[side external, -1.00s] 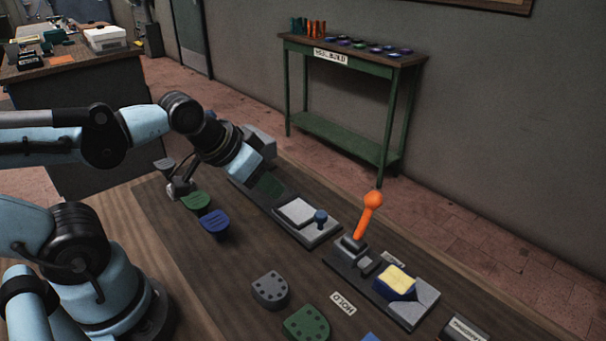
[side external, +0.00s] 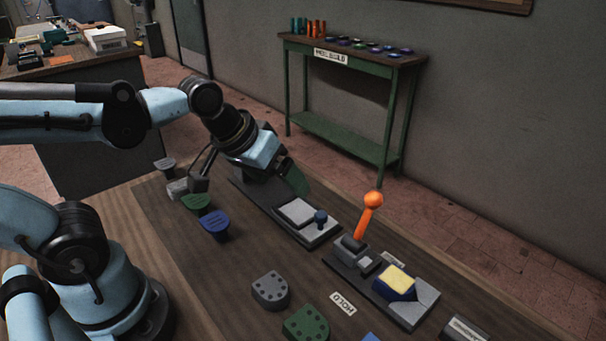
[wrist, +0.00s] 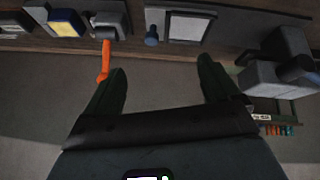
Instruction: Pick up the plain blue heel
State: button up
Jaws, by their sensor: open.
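A blue heel (side external: 215,222) with lines across its top stands on the bench left of centre in the side view. Another blue piece (side external: 370,337) is cut off by the bottom edge, so I cannot tell whether its top is plain. A blue piece with a yellow top (side external: 397,284) sits in the right-hand station and also shows in the wrist view (wrist: 64,24). My gripper (side external: 294,180) is raised over the far side of the bench, near the pad station. In the wrist view my gripper (wrist: 160,78) is open, with nothing between its fingers.
An orange-knobbed lever (side external: 369,212) stands upright beside the yellow-topped piece. A pad station (side external: 296,212) with a blue knob (side external: 320,217) is left of it. Green (side external: 197,202) and grey (side external: 270,289) heels and a HOLD label (side external: 343,303) are on the bench.

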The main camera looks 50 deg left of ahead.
jog(key=w+d+r+n+g+h, duration=0.1)
jog(key=w+d+n+g+h, duration=0.15)
jog(key=w+d+n, duration=0.4)
jog(key=n+g+h, duration=0.1)
jog(key=n+g, duration=0.3)
jog(key=n, duration=0.5)
send_near(396, 278)
jog(key=x, duration=0.3)
jog(key=shift+d+r, duration=0.1)
jog(key=shift+d, duration=0.1)
jog(key=shift+x, duration=2.95)
jog(key=shift+a, duration=0.2)
jog(key=c, duration=1.4)
